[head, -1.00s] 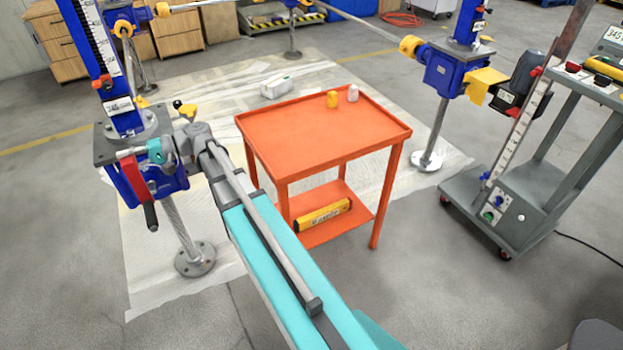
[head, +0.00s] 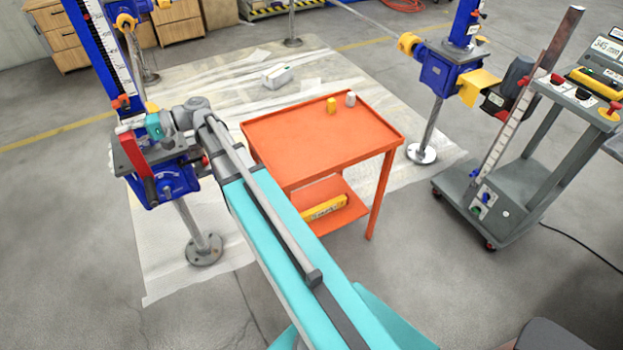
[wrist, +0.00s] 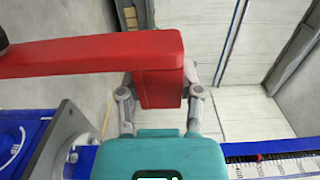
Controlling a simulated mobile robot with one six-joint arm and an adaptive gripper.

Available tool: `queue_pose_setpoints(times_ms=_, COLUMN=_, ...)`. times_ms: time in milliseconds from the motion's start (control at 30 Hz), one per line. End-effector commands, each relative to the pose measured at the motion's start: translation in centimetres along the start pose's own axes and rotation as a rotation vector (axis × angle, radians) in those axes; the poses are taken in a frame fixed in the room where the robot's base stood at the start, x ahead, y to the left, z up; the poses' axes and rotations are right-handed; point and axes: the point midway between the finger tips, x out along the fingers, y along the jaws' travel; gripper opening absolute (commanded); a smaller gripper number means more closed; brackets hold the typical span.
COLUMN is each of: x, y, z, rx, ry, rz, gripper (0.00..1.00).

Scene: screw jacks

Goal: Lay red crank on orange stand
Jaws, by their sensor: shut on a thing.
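The red crank (head: 138,168) hangs from my gripper (head: 126,128) at the left of the head view, beside the blue screw jack (head: 160,186). In the wrist view my gripper (wrist: 160,98) is shut on the block end of the crank (wrist: 90,53). Its red arm reaches left, and its dark handle shows at the left edge. The crank appears clear of the jack, but its far side is hidden. The orange stand (head: 310,150) is right of my gripper, its top holding only two small items at the back.
A yellow block (head: 331,106) and a white one (head: 350,99) stand at the stand top's back. The near part is bare. Another jack (head: 440,70) and a grey cart (head: 500,190) are to the right.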

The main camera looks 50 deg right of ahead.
Motion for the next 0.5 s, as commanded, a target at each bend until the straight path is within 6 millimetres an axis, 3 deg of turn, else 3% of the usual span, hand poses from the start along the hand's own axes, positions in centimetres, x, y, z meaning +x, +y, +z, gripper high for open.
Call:
queue_pose_setpoints(times_ms=33, x=0.0, y=-1.7, z=0.0, rx=0.001, ry=0.000, rz=-0.003, gripper=0.00)
queue_pose_setpoints(times_ms=500, x=0.0, y=-8.8, z=0.0, rx=0.001, ry=0.000, rz=-0.003, gripper=0.00)
